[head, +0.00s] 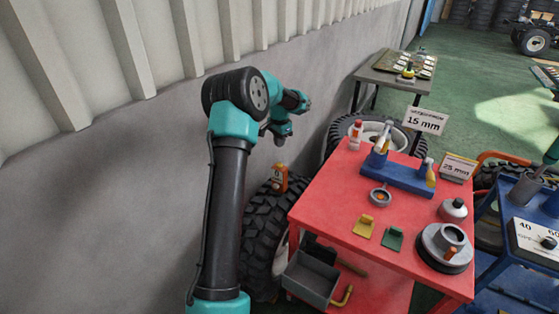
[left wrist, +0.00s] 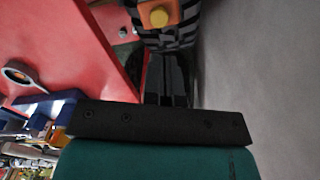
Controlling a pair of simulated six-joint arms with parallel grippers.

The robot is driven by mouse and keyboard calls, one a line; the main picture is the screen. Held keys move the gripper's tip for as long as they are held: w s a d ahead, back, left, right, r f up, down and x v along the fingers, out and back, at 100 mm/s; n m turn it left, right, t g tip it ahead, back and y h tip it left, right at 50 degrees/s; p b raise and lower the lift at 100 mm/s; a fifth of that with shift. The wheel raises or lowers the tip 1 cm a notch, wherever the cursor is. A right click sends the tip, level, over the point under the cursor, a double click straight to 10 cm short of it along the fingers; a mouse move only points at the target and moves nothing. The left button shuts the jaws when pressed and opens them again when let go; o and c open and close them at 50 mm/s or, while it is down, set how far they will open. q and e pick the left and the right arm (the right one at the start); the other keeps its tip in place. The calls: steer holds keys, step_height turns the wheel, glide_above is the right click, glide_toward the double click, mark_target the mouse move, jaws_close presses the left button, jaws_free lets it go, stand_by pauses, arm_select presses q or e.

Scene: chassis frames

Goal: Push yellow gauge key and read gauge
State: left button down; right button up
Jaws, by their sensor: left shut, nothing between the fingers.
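An orange gauge (head: 279,179) sits against the top of a black tyre (head: 247,228) beside the red table; its reading is too small to make out. In the left wrist view an orange block (left wrist: 184,10) with a round yellow key (left wrist: 159,17) shows at the top edge, partly cut off, in front of the tyre tread. My left gripper (head: 279,137) hangs above the gauge near the wall, apart from it. In the left wrist view its dark fingers (left wrist: 166,90) are together and empty, pointing toward the tyre below the yellow key. My right gripper is out of view.
The red table (head: 335,200) carries a blue rack (head: 400,178), small yellow and green pieces, a round grey part (head: 445,247) and signs. A grey bin (head: 310,278) hangs at its near side. The grey wall (head: 130,200) bounds the left; another tyre stands behind the table.

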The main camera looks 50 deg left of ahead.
mark_target(279, 164)
arm_select(q)
step_height(279, 164, up, 5)
steer(key=n, duration=2.2)
steer(key=shift+f, duration=0.2)
step_height(279, 164, down, 14)
steer(key=shift+r, duration=0.1)
